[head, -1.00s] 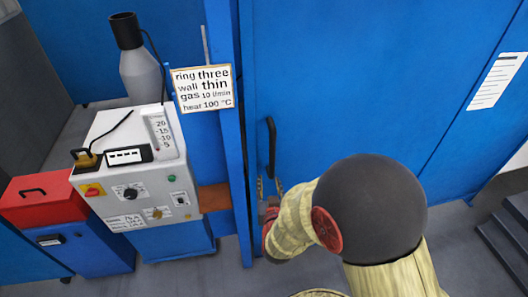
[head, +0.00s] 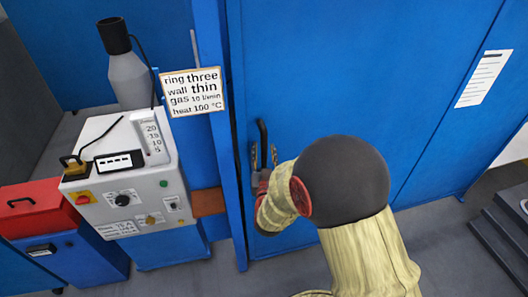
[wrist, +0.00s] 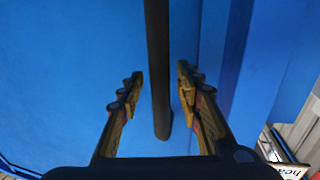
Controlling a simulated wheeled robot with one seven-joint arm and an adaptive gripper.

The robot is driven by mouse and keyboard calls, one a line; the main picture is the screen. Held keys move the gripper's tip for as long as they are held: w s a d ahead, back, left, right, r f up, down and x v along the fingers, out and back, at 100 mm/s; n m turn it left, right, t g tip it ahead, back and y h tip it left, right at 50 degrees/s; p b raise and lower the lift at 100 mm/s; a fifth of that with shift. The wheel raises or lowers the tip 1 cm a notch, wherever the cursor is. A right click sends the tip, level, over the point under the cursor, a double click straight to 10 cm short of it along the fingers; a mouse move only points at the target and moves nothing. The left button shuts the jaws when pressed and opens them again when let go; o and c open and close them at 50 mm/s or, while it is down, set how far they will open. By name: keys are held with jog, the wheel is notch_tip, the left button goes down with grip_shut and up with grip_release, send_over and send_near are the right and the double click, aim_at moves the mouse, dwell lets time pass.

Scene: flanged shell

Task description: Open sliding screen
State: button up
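The sliding screen (head: 320,70) is a large blue panel filling the middle and right of the head view. Its black vertical bar handle (head: 262,135) is near the panel's left edge. My gripper (head: 264,157) is at the lower part of the handle, partly hidden by my arm. In the wrist view the handle (wrist: 158,70) runs between the two fingers of my gripper (wrist: 157,90). The fingers are open, with a gap on each side of the handle.
A blue post (head: 222,130) stands just left of the screen. A white control box (head: 125,185) with a grey bottle (head: 128,80), a sign (head: 193,91) and a red box (head: 38,207) are further left. Dark steps (head: 505,235) are at the lower right.

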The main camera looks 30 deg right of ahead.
jog(key=shift+c, duration=1.2)
grip_shut()
